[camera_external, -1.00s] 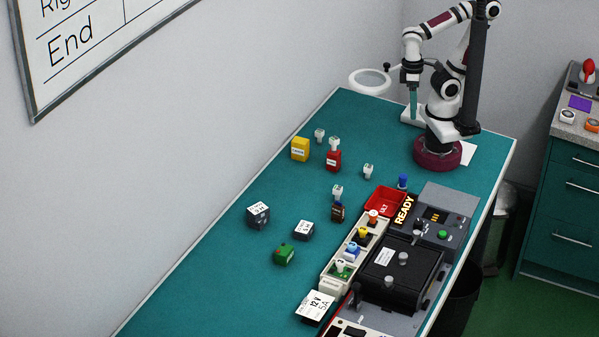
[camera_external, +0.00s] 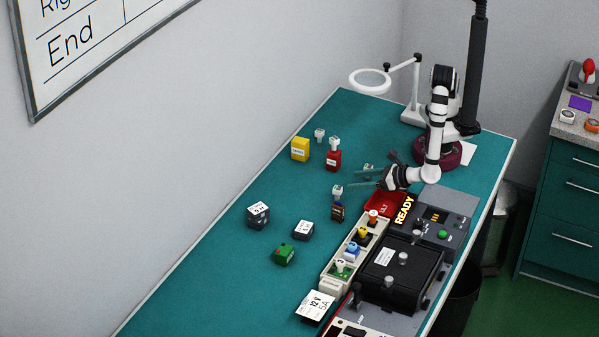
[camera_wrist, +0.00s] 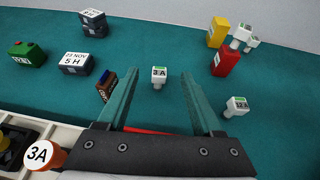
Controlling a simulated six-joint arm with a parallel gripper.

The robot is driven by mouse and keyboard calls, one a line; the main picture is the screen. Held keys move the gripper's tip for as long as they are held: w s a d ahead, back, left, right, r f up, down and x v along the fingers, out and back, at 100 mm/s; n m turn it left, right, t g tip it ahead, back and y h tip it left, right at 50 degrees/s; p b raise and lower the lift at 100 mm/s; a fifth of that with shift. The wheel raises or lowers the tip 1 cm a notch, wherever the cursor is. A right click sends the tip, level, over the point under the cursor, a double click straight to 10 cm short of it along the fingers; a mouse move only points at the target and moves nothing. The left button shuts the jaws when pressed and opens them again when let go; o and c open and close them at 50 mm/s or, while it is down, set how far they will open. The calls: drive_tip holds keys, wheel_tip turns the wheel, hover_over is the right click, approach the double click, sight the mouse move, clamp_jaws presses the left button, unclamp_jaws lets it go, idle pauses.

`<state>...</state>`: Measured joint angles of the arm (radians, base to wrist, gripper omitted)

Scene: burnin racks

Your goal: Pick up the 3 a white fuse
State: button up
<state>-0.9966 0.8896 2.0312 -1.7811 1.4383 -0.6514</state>
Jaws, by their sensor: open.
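The white fuse marked 3 A (camera_wrist: 159,76) stands upright on the teal table, seen ahead between my fingertips in the wrist view. In the external view it is the small white fuse (camera_external: 337,190) behind the brown block. My gripper (camera_external: 352,178) is low over the table, just to the right of the fuse, fingers pointing left. In the wrist view my gripper (camera_wrist: 160,90) is open with its teal fingers spread and nothing held. I cannot tell whether the fuse is within finger reach. An orange-sided fuse marked 3 A (camera_wrist: 42,154) sits in the pale holder.
A brown block (camera_wrist: 105,85) stands close left of the fuse. Another white fuse (camera_wrist: 238,105) is at the right. Red block (camera_external: 333,160), yellow block (camera_external: 300,149), dark boxes (camera_external: 258,215) and green block (camera_external: 284,254) stand around. A red tray (camera_external: 376,198) lies below my gripper.

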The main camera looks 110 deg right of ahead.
sight(339, 188)
wheel_tip(339, 188, down, 3)
drive_tip(key=shift+r, duration=0.15)
drive_tip(key=x, duration=0.5)
drive_tip(key=shift+r, duration=0.1)
clamp_jaws()
